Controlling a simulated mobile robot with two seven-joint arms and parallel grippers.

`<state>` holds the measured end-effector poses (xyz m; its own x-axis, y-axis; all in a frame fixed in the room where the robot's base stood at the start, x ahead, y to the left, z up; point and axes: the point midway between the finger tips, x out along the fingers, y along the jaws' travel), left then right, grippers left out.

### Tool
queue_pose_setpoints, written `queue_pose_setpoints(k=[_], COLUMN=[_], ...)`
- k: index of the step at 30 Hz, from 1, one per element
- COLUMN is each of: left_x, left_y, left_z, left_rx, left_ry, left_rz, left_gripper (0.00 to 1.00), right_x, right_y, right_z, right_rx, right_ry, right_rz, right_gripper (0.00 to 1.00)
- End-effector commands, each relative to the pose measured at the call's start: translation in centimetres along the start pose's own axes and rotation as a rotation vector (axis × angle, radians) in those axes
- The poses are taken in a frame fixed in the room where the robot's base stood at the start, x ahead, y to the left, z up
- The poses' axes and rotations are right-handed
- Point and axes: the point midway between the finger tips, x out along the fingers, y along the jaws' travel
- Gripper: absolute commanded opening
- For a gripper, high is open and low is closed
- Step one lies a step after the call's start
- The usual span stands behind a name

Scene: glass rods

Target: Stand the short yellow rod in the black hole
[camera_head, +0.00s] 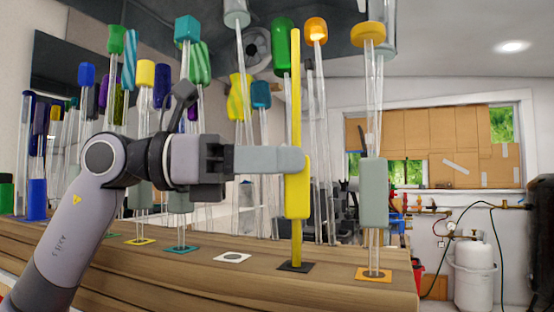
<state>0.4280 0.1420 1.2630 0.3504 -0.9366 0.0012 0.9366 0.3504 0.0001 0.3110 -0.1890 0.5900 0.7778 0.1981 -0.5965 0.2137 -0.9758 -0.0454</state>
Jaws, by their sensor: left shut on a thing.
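The yellow rod (297,190) stands upright, with a thicker sleeve around its middle and a thin stem above and below. My left gripper (297,160) reaches in from the left and is shut on the rod at the top of the sleeve. The rod's lower end meets the black square pad (304,266) on the wooden bench. The black hole itself is covered by the rod's foot, so I cannot tell how deep the end sits. My right gripper is not in view.
A clear rod with a grey-green sleeve (374,195) stands on the orange pad to the right. Several clear rods with coloured caps crowd behind and left. The wooden bench (200,285) is bare in front.

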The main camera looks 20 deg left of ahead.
Motion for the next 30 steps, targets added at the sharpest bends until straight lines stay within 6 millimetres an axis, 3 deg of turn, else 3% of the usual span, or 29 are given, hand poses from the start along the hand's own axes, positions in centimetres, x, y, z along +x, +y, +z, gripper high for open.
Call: queue_pose_setpoints(k=[10,11,12,13,30], left_x=[-0.01,-0.01,-0.01,0.0,0.0], left_y=[0.0,-0.01,-0.01,0.0,0.0], left_z=[-0.58,-0.5,-0.49,-0.49,0.19], left_rx=[0.0,0.0,0.0,0.0,0.001], left_ry=[0.0,-0.001,-0.001,0.0,-0.001], left_rz=[0.0,0.0,0.0,0.0,0.0], left_gripper=[0.0,0.39,0.52,0.59,0.59], right_x=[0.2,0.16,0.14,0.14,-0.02], right_y=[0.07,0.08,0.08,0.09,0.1], right_z=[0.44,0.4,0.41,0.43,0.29], right_rx=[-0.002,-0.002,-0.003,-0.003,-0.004], right_ry=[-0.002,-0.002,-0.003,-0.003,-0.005], right_rz=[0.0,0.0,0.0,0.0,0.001], right_gripper=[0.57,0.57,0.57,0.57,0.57])
